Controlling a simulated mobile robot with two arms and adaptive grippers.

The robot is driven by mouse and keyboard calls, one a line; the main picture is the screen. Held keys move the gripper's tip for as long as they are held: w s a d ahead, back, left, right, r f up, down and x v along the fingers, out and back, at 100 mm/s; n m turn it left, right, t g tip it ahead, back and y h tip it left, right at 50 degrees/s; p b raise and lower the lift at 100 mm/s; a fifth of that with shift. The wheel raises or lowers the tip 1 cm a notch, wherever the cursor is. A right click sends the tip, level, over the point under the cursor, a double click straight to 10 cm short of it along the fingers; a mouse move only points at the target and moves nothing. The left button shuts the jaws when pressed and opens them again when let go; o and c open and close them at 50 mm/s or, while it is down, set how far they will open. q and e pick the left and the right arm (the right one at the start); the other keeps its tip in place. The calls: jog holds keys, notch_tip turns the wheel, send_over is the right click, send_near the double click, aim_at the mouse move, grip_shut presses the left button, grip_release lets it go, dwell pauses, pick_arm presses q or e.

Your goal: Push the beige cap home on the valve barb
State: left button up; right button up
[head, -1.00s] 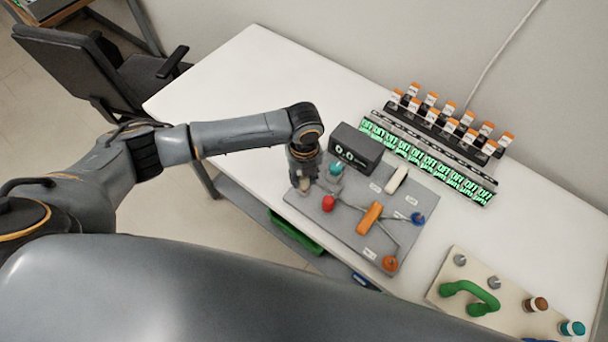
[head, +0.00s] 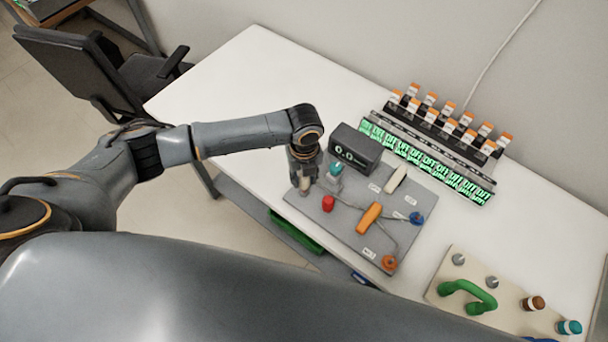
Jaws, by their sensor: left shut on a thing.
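My left gripper (head: 304,178) points down over the left corner of the grey board (head: 352,236). It is shut on the small beige cap (head: 304,186), which shows just below the fingers. The gripper and cap hide whatever is under them, so I cannot tell whether the cap sits on the valve barb or how far down it is. The board also carries a red cap (head: 327,203), a teal piece (head: 335,170), an orange handle (head: 369,217), a blue knob (head: 416,218) and an orange knob (head: 389,263). My right gripper is not in view.
A black display box (head: 354,149) reading 0.0 stands close right of the gripper. A cream bar (head: 397,179) lies beside it. Behind are a row of green-lit displays (head: 425,163) and orange-topped vials (head: 448,108). A beige board with a green tube (head: 470,292) is at lower right. The white table (head: 250,80) is clear at back left.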

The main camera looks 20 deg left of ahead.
aim_at(304, 183)
pick_arm(q)
jog(key=shift+f+b, duration=0.95)
jog(key=shift+f, duration=0.8)
jog(key=o, duration=1.1)
jog(key=shift+r, duration=0.1)
notch_tip(304, 183, up, 12)
jog(key=shift+f, duration=0.1)
